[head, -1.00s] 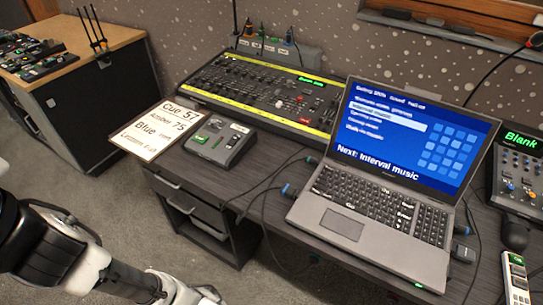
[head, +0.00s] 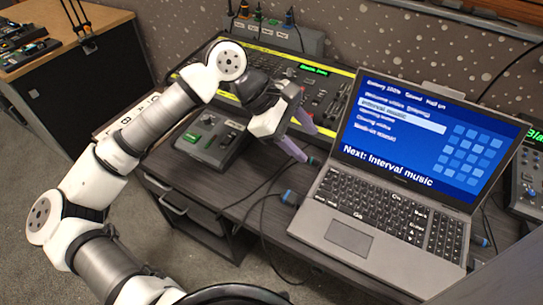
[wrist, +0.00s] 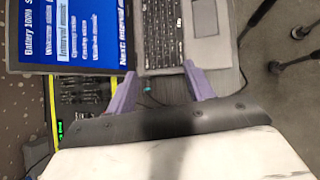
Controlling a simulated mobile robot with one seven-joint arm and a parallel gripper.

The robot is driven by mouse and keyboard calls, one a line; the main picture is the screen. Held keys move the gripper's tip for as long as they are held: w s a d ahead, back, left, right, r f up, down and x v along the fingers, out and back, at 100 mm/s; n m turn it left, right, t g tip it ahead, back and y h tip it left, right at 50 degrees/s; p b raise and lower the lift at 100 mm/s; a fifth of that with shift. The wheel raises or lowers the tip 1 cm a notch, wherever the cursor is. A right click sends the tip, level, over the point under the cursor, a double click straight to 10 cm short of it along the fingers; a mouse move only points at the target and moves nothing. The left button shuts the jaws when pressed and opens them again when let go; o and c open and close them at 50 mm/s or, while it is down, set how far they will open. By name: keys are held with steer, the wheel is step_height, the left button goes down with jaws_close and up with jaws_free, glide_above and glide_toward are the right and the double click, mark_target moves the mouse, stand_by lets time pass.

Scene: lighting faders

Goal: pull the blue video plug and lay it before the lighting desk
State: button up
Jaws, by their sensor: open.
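A blue plug (head: 290,197) with a dark cable is at the laptop's left side, near its front. A second, smaller blue-teal plug (head: 313,161) is farther back on that side, close to my fingertips. I cannot tell from these frames which is the video plug. My gripper (head: 306,143) is open and empty, its purple fingers pointing down beside the laptop's back left corner. In the wrist view a small teal plug (wrist: 148,89) shows between the open fingers. The lighting desk (head: 345,82), a fader board with a yellow edge, stands behind, partly hidden by my arm.
The laptop (head: 349,237) is open at the right. A small grey box with buttons (head: 196,140) stands left of the gripper, before the desk. A wall box (head: 310,42) behind holds several plugs, one of them blue. Cables cross the clear tabletop left of the laptop.

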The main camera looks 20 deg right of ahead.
mark_target(285, 194)
steer(key=w+a+f+y, duration=0.3)
steer(key=a+f+y, duration=0.15)
steer(key=f, duration=0.45)
steer(key=shift+m+t, duration=0.3)
steer(key=b+x, duration=0.1)
steer(key=x, duration=0.1)
steer(key=b+x, duration=0.3)
steer(key=x, duration=0.2)
steer(key=shift+s+a+b, duration=0.25)
steer(key=shift+b, duration=0.1)
steer(key=shift+s+d+f+b, duration=0.2)
steer(key=shift+s+f+b, duration=0.1)
steer(key=shift+f+b, duration=0.4)
steer(key=shift+r, duration=0.15)
steer(key=c, duration=1.1)
steer(key=shift+w, duration=0.1)
steer(key=shift+w+a+b, duration=0.55)
steer(key=shift+w+a, duration=0.15)
steer(key=shift+w, duration=0.2)
steer(key=shift+w+a+b, duration=0.55)
steer(key=shift+w+a, duration=0.2)
steer(key=shift+w, duration=0.15)
